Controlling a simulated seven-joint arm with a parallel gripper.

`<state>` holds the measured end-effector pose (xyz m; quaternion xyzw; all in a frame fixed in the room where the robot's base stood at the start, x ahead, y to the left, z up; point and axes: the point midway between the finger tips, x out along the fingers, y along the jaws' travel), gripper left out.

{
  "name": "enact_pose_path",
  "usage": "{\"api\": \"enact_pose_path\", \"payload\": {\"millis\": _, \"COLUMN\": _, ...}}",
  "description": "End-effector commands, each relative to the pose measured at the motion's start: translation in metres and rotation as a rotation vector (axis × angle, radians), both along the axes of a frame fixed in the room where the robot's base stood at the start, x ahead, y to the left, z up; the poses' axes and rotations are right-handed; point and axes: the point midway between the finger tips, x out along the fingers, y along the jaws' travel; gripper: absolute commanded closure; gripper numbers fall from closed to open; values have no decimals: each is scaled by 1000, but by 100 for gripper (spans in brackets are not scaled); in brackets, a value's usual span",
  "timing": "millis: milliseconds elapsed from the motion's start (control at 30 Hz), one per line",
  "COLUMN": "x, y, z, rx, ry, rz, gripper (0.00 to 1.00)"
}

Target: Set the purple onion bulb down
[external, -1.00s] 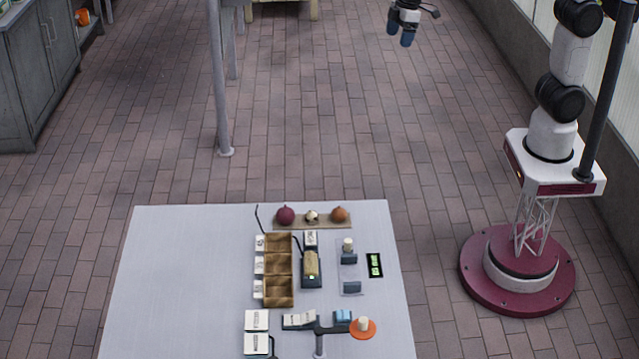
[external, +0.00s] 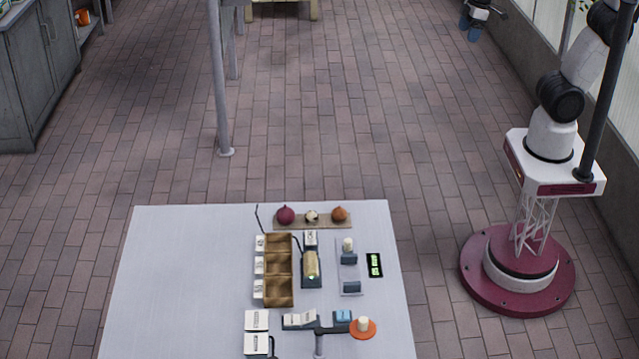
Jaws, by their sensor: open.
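The purple onion bulb (external: 285,215) is round and dark purple. It rests at the left end of a tan wooden board (external: 325,226) near the far edge of the table. A small pale bulb (external: 311,216) sits in the middle of the board and an orange-brown bulb (external: 340,214) at its right end. My gripper (external: 468,30) is open at the top right of the view, with blue fingertips. It is far from the table and holds nothing that I can see.
The light grey table (external: 180,280) bears a brown three-compartment tray (external: 279,270), a scale-like device (external: 311,268), a small green-lit display (external: 375,265), an orange disc (external: 372,330) and several white cards. The table's left side is clear. A grey post (external: 220,100) stands behind it.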

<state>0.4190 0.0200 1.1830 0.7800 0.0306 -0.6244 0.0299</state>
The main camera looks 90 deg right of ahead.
Motion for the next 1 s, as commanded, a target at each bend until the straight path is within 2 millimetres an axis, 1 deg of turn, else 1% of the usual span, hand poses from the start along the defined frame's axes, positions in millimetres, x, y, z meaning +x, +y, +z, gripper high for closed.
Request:
{"api": "enact_pose_path", "payload": {"millis": 33, "x": -14, "y": -4, "z": -4, "rx": 0, "ry": -3, "rz": -13, "gripper": 18}}
{"api": "enact_pose_path", "payload": {"millis": 200, "x": -54, "y": -14, "z": -21, "rx": 1, "ry": -7, "rz": -54, "gripper": 18}}
{"api": "enact_pose_path", "payload": {"millis": 300, "x": -74, "y": -18, "z": -30, "rx": 2, "ry": -9, "rz": -74, "gripper": 18}}
{"api": "enact_pose_path", "payload": {"millis": 400, "x": -89, "y": -21, "z": -37, "rx": 3, "ry": -11, "rz": -91, "gripper": 18}}
{"api": "enact_pose_path", "payload": {"millis": 500, "x": -98, "y": -23, "z": -42, "rx": 3, "ry": -13, "rz": -101, "gripper": 18}}
{"api": "enact_pose_path", "payload": {"millis": 600, "x": -103, "y": -24, "z": -45, "rx": 3, "ry": -12, "rz": -105, "gripper": 18}}
{"api": "enact_pose_path", "payload": {"millis": 1000, "x": -103, "y": -24, "z": -45, "rx": 3, "ry": -12, "rz": -106, "gripper": 18}}
